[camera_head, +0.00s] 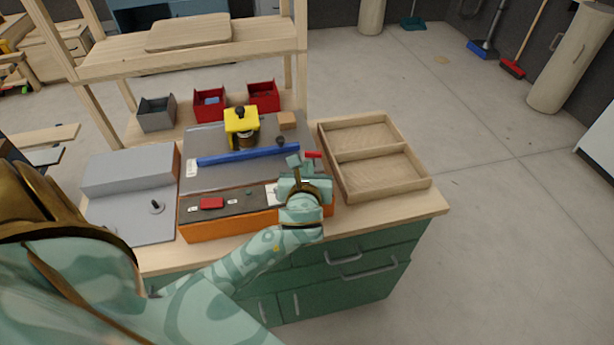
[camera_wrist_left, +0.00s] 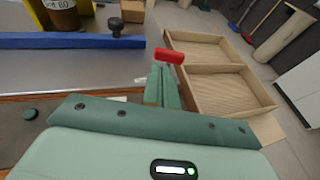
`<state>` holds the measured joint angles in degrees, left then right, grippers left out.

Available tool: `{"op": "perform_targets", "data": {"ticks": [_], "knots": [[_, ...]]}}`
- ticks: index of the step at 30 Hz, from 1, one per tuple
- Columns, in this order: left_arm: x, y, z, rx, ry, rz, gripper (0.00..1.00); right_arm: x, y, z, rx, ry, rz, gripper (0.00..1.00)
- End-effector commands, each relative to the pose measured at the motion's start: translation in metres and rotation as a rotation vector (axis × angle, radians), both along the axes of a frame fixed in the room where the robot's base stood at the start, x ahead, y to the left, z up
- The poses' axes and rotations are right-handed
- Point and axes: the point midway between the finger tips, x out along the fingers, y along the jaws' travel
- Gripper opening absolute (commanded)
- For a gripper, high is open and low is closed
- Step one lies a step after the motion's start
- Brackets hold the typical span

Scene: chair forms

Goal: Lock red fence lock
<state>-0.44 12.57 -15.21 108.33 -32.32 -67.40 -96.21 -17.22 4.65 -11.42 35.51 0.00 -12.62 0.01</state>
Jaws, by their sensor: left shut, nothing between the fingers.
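A small red fence lock handle (camera_head: 313,155) shows at the right end of the blue fence bar (camera_head: 247,157) on the grey machine top. In the left wrist view the red handle (camera_wrist_left: 168,56) appears just beyond my fingertips. My left gripper (camera_head: 296,164) is shut and empty, right beside the handle; I cannot tell whether it touches. The fingers (camera_wrist_left: 162,82) also show in the left wrist view. The wrist hides part of the machine's front right. My right gripper is not in view.
A yellow tool head (camera_head: 241,124) stands behind the fence. An orange front panel (camera_head: 215,226) carries a red switch (camera_head: 212,203). A divided wooden tray (camera_head: 424,185) stands close on the right. Red and grey bins (camera_head: 157,115) sit at the back.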

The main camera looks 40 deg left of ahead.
Motion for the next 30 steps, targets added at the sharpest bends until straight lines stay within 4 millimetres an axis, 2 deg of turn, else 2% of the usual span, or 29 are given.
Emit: {"op": "perform_targets", "data": {"ticks": [6,17,25,28,30], "knots": [[0.013,0.009,0.0,0.001,0.001,0.001,0.0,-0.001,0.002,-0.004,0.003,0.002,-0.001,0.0],[0.014,0.01,0.001,0.001,0.001,-0.003,0.0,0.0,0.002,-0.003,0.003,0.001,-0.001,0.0],[0.013,0.017,0.009,0.003,-0.001,-0.134,0.0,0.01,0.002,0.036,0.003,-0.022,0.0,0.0],[0.013,0.019,0.006,0.0,-0.001,-0.134,0.0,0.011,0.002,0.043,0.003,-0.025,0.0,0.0],[0.013,0.019,0.001,-0.001,-0.001,-0.134,0.0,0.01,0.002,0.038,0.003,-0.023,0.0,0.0]]}}
